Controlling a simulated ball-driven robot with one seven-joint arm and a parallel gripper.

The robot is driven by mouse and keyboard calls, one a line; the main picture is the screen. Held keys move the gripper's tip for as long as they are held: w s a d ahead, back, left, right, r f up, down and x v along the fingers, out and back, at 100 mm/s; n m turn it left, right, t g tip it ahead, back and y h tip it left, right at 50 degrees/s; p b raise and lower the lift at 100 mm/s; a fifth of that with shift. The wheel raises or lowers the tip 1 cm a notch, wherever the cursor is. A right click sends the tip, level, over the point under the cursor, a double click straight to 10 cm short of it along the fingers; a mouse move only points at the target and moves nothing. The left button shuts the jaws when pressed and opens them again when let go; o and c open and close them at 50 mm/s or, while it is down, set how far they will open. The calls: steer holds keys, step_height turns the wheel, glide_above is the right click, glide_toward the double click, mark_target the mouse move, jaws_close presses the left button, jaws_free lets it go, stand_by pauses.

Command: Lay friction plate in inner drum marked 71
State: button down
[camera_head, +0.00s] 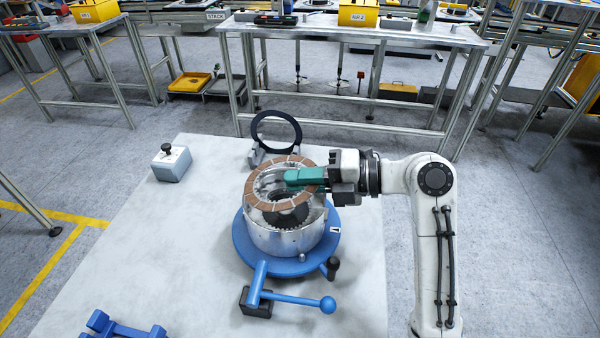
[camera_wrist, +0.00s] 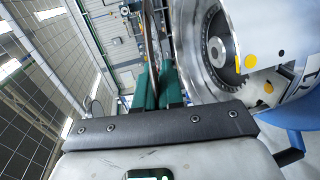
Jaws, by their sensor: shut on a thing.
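The friction plate (camera_head: 262,202) is a brown segmented ring, held above the silver drum. My gripper (camera_head: 290,177), with green fingers, is shut on the ring's right side. In the wrist view the plate (camera_wrist: 151,45) shows nearly edge-on between the green fingers (camera_wrist: 155,85). The inner drum (camera_head: 285,240) is a silver cylinder on a blue round base (camera_head: 245,252), open at the top, with a dark toothed hub (camera_head: 290,212) inside. In the wrist view the drum (camera_wrist: 265,35) lies right of the fingers, apart from the plate. The number 71 is not readable.
A black ring (camera_head: 297,130) stands upright on a holder behind the drum. A grey box with a black knob (camera_head: 171,163) is at the left. A blue lever (camera_head: 300,298) sticks out in front, and a blue stand (camera_head: 120,328) lies front left.

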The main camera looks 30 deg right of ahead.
mark_target(301, 212)
step_height(301, 212, down, 2)
steer(key=shift+f+b, duration=0.1)
steer(key=shift+b, duration=0.2)
step_height(301, 212, down, 3)
steer(key=b, duration=0.4)
steer(key=shift+f+b, duration=0.2)
steer(key=shift+b, duration=0.15)
